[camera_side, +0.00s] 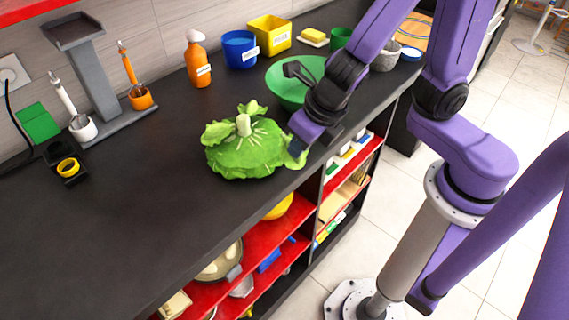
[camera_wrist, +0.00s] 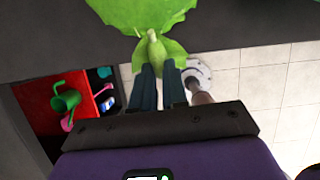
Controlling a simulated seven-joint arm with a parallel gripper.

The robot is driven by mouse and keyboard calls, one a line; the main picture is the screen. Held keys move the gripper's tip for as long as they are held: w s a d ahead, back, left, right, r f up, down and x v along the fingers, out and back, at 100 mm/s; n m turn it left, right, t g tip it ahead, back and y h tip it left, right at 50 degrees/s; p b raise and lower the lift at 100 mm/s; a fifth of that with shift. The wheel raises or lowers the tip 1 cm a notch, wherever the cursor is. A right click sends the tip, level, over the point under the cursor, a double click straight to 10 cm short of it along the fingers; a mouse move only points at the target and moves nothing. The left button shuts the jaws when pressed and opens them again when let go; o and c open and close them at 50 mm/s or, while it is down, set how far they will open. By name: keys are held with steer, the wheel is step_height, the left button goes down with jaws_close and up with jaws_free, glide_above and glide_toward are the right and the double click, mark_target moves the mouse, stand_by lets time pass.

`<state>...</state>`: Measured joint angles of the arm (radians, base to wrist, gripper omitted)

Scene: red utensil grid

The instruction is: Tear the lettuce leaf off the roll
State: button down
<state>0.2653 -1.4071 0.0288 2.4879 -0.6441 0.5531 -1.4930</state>
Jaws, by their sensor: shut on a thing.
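The lettuce head (camera_side: 241,150) sits on the dark counter, with a pale stalk on top and loose leaves around it. My gripper (camera_side: 297,157) is at its right side, at the counter's front edge, shut on a lettuce leaf (camera_side: 292,158). In the wrist view, my gripper (camera_wrist: 160,72) has its fingers close together on the pale rib of the leaf (camera_wrist: 172,50). More of the green lettuce (camera_wrist: 140,10) shows at the top of that view. I cannot tell whether the held leaf is still joined to the head.
A green bowl (camera_side: 287,88) stands just behind the lettuce. An orange spray bottle (camera_side: 197,62), a blue bin (camera_side: 239,50) and a yellow bin (camera_side: 270,33) stand along the wall. Red shelves (camera_side: 290,240) lie below the counter edge. The counter's left front (camera_side: 100,235) is clear.

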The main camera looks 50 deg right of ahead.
steer(key=shift+v, duration=1.3)
